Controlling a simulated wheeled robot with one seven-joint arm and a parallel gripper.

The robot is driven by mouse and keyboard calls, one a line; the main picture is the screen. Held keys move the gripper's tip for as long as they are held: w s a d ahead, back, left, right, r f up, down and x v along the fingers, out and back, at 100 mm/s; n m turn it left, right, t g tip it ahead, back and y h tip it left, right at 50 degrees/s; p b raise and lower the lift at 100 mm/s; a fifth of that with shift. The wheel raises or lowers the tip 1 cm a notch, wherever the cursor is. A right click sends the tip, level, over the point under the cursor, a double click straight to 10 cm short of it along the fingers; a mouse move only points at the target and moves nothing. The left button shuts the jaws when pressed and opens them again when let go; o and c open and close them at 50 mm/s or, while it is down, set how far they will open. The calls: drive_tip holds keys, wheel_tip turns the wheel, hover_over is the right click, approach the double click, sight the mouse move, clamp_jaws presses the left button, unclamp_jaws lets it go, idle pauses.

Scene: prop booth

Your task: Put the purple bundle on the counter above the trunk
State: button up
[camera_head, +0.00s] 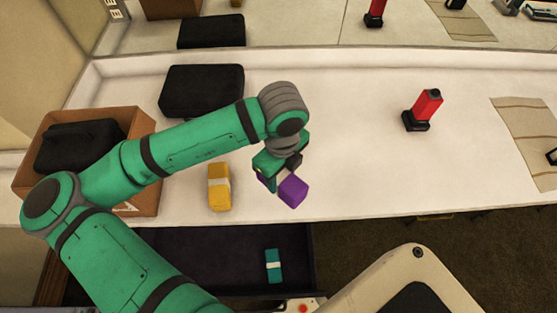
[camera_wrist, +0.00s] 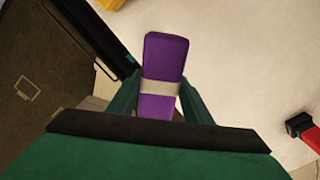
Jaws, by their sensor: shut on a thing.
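The purple bundle (camera_head: 293,191) is a block with a pale band round its middle, clear in the wrist view (camera_wrist: 164,60). My gripper (camera_head: 278,174) is shut on it, with one finger on each side near the band (camera_wrist: 158,92). In the head view the bundle is over the front part of the white counter (camera_head: 350,150); I cannot tell whether it touches the top. The trunk (camera_head: 220,262) is a dark open box below the counter's front edge, with a teal bundle (camera_head: 273,265) inside. The gripper hides part of the purple bundle.
A yellow bundle (camera_head: 219,187) stands on the counter left of my gripper. Behind are a black case (camera_head: 202,91) and a cardboard box (camera_head: 140,125) holding a dark thing. A red and black object (camera_head: 424,108) and a striped cloth (camera_head: 527,140) are at right. The counter's middle right is clear.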

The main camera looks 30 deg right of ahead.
drive_tip(key=shift+w+d+f, duration=1.05)
drive_tip(key=shift+d+f, duration=0.3)
drive_tip(key=shift+f, duration=0.55)
drive_tip(key=shift+w+d+f, duration=1.1)
drive_tip(key=shift+d+f, duration=0.3)
drive_tip(key=shift+f, duration=0.5)
drive_tip(key=shift+w+d+f, duration=1.05)
drive_tip(key=shift+d+f, duration=0.3)
drive_tip(key=shift+f, duration=0.55)
drive_tip(key=shift+f, duration=0.1)
drive_tip(key=o, duration=1.2)
drive_tip(key=shift+f, duration=0.1)
wheel_tip(320, 180, up, 12)
drive_tip(key=shift+r, duration=0.2)
